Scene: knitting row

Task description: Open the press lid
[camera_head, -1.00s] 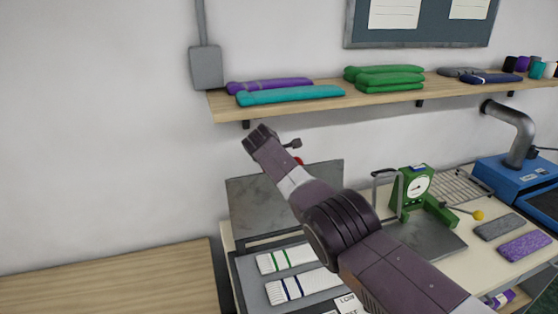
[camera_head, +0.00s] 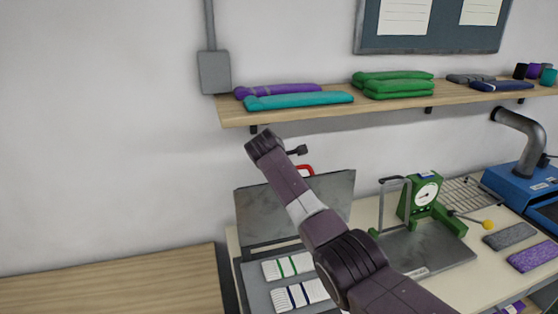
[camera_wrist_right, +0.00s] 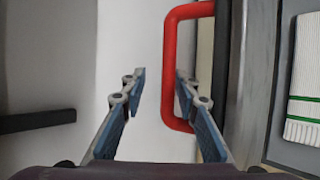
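The press lid (camera_head: 260,212) is a flat grey plate standing raised at the back of the press, above the grey bed (camera_head: 252,287). Its red handle (camera_head: 306,169) shows at the top edge, partly behind my right arm. In the right wrist view the red handle (camera_wrist_right: 171,60) is a rounded loop beside the grey plate. My right gripper (camera_wrist_right: 160,76) is open; the handle's outer bar shows between the fingers, close to the right finger. I cannot tell whether they touch. In the head view its fingers are hidden behind my wrist. My left gripper is not in view.
White striped knits (camera_head: 288,266) lie on the press bed. A green dial device (camera_head: 421,197) with a grey plate stands to the right, with a blue machine (camera_head: 525,180) beyond. A wall shelf (camera_head: 300,112) holds folded knits above. A bare wooden table (camera_head: 110,285) is at left.

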